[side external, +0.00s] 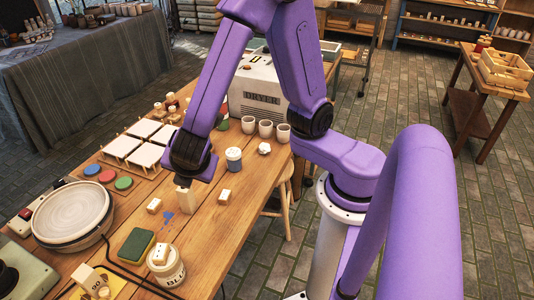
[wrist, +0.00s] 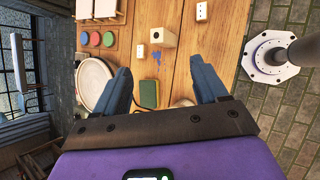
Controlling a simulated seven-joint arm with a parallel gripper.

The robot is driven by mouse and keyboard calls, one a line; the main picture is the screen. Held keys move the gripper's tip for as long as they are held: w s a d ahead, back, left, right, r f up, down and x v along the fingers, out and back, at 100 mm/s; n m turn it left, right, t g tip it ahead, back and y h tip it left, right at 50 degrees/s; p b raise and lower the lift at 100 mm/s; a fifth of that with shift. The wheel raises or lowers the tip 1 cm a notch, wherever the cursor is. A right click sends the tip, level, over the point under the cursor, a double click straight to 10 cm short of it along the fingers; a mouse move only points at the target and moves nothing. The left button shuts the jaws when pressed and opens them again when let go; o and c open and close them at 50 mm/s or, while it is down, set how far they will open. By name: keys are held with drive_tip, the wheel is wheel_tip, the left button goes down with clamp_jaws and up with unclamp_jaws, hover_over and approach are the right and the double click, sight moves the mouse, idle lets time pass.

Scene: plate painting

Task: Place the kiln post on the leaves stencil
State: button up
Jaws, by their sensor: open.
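My gripper (side external: 186,181) points down over the wooden table, and its two blue-grey fingers stand apart in the wrist view (wrist: 161,68). A beige block with a round hole in its face, which looks like the kiln post (wrist: 163,37), stands on the table beyond the fingertips. In the side view the post (side external: 184,201) shows just below my gripper; whether they touch is unclear. A flat blue patch (side external: 168,215) lies on the table near it. A yellow sheet (side external: 116,282) lies at the front edge. I cannot tell which of these is the leaves stencil.
Small white blocks (side external: 154,206) (side external: 224,197) flank the post. A green sponge (side external: 136,246), a BLUE jar (side external: 167,273) with a block on top, and a round wheel (side external: 72,215) are nearby. Cups (side external: 266,129) and a dryer (side external: 262,90) stand behind. Open table lies to the right.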

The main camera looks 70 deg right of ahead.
drive_tip(key=s+d+r+m+g+y, duration=0.2)
drive_tip(key=s+d+m+y, duration=0.1)
drive_tip(key=s, duration=0.5)
drive_tip(key=s+d+r+m+g+y, duration=0.2)
drive_tip(key=s+d+m+g, duration=0.1)
drive_tip(key=s, duration=0.5)
drive_tip(key=shift+s+d+m+g+y, duration=0.35)
drive_tip(key=shift+d+m, duration=0.2)
drive_tip(key=shift+m, duration=0.25)
